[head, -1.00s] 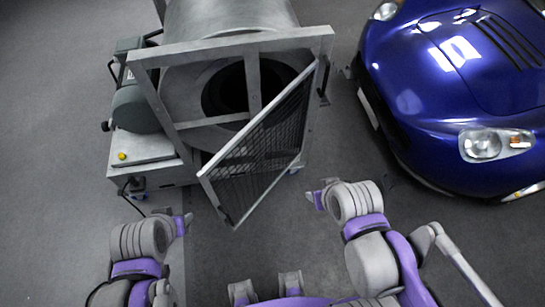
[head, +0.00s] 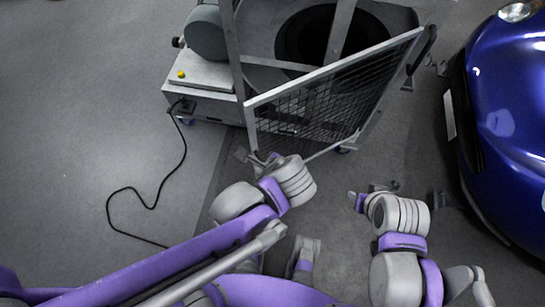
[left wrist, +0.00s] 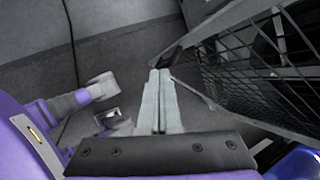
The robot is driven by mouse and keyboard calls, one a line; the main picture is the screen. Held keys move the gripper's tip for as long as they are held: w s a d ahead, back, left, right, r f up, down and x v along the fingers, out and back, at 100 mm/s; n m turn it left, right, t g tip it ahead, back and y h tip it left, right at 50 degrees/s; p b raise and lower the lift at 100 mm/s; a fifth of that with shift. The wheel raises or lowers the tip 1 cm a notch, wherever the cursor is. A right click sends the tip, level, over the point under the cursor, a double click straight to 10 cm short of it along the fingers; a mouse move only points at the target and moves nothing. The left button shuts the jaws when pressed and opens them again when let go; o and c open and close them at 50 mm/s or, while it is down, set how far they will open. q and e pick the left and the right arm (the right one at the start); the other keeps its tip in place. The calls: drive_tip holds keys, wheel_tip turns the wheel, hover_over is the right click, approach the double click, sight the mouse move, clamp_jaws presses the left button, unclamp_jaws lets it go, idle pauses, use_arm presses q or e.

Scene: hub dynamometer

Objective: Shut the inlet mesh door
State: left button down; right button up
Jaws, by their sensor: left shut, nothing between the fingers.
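The inlet mesh door (head: 335,68) has a grey metal frame with dark wire mesh. It stands ajar in front of the machine's round dark inlet (head: 315,38), with its free edge toward me at the left. My left gripper (head: 252,158) is at the door's lower left corner; I cannot tell whether it touches. In the left wrist view the left fingers (left wrist: 160,72) are shut and empty, with the door (left wrist: 225,24) close at their right. My right gripper (head: 358,201) is apart from the door, to its lower right; its finger opening is too small to read.
A blue car (head: 510,130) stands at the right. A grey motor (head: 207,32) sits on a base with a yellow button (head: 181,74) left of the inlet. A black cable (head: 150,205) lies on the floor at the left. Floor between door and car is clear.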

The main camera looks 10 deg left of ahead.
use_arm(q)
drive_tip(key=d+f+m+t+y+b, duration=0.2)
drive_tip(key=d+f+m+b, duration=0.1)
drive_tip(key=d+m, duration=0.4)
drive_tip(key=b, duration=0.3)
approach(264, 148)
drive_tip(key=shift+x, duration=3)
use_arm(e)
wheel_tip(264, 148, down, 9)
drive_tip(key=shift+w+d, duration=0.2)
drive_tip(key=shift+d, duration=0.1)
